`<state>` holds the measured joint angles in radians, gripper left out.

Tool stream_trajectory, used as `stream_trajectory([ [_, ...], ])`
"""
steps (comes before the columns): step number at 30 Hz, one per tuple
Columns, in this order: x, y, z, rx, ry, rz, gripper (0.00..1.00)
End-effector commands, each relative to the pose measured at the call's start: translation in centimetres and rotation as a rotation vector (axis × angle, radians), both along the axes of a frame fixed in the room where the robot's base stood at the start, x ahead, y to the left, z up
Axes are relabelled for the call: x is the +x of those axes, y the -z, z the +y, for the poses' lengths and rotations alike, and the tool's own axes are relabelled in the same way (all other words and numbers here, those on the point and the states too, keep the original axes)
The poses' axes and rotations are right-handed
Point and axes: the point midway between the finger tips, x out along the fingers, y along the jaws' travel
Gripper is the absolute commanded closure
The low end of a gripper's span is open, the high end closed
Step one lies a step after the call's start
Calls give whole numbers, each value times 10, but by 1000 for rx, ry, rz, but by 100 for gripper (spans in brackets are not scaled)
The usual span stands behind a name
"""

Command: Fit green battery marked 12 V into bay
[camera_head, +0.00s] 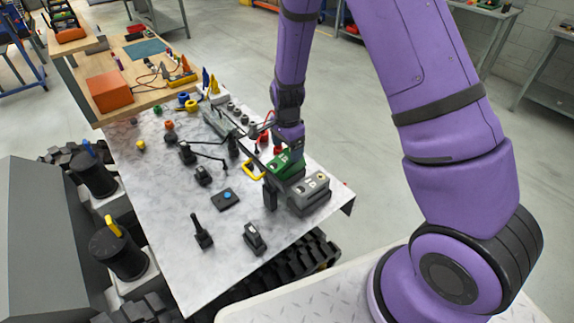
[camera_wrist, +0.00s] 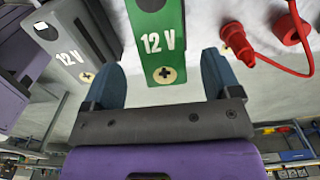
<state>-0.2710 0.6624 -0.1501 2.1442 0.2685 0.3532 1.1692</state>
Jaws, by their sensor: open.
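The green battery marked 12 V (camera_head: 284,164) stands upright near the right part of the grey table, beside a grey battery (camera_head: 313,186). In the wrist view the green battery (camera_wrist: 158,42) shows its 12 V label and a plus mark on a round pale spot. My gripper (camera_head: 293,150) is at the green battery. The grey battery (camera_wrist: 68,42), also marked 12 V, is at the left. I cannot make out the bay clearly.
A red plug with a cable (camera_wrist: 240,45) lies close to the right of the green battery. A yellow handle-like loop (camera_head: 254,170) is at its left. Small dark parts, including one with a blue button (camera_head: 227,195), lie on the table.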

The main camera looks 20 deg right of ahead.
Motion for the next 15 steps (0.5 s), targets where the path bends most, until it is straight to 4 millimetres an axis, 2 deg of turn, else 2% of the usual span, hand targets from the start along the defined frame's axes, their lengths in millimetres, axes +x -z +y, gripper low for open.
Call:
stream_trajectory([
  [5, 0, 12, 0, 0, -1, 0, 17],
  [12, 1, 45, 0, 0, -3, 1, 17],
  [15, 1, 52, 0, 0, -2, 0, 17],
])
